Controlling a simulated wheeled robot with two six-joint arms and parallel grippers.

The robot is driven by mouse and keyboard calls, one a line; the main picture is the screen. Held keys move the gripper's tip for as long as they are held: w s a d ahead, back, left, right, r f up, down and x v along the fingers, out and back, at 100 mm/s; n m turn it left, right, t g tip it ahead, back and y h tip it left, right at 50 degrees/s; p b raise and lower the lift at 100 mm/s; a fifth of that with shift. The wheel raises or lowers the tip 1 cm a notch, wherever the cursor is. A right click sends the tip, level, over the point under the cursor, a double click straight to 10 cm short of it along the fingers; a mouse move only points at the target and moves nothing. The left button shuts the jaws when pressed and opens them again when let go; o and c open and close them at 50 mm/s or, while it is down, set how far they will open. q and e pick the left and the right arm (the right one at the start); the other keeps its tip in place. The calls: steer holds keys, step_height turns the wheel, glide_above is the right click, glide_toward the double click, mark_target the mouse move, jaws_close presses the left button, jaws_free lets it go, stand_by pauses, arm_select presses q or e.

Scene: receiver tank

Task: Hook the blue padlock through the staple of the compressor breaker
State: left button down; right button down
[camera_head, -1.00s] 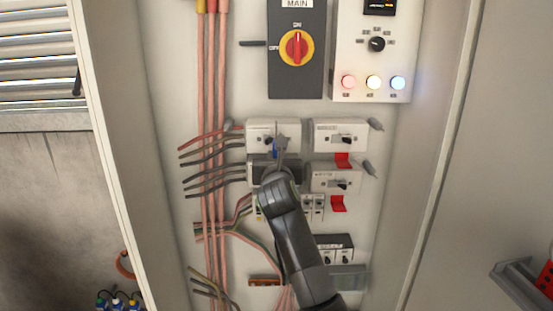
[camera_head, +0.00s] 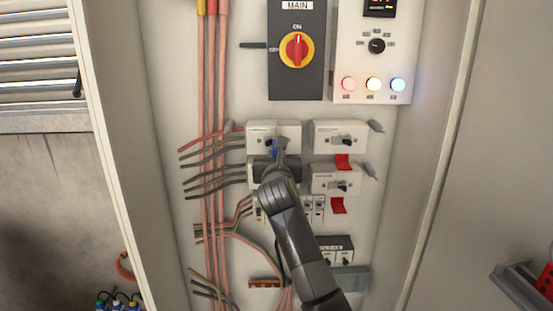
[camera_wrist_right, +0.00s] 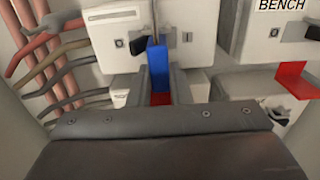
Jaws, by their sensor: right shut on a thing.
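The blue padlock (camera_wrist_right: 157,62) is upright between the two fingers of my right gripper (camera_wrist_right: 158,80) in the wrist view, with a thin grey shackle above it. My right gripper is shut on it. In the head view the padlock is a small blue patch (camera_head: 275,150) just above my right gripper (camera_head: 275,162). It is in front of the upper left breaker (camera_head: 262,128), whose lever and label are partly hidden. I cannot tell whether the shackle is through a staple. A red patch below the padlock is partly hidden. My left gripper is not in view.
The bench breaker (camera_wrist_right: 280,35) is to the right, with a red tab (camera_wrist_right: 295,80) below it. Another breaker (camera_head: 335,180) sits lower right. Cables (camera_head: 212,155) run along the left. The main switch (camera_head: 297,49) and lamp panel (camera_head: 372,50) are above.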

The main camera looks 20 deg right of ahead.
steer(key=shift+w+p, duration=0.1)
steer(key=shift+p, duration=0.2)
stand_by(0.5)
steer(key=shift+f, duration=0.95)
stand_by(1.2)
steer(key=c, duration=1.3)
jaws_free()
steer(key=shift+o, duration=0.2)
steer(key=shift+b, duration=0.3)
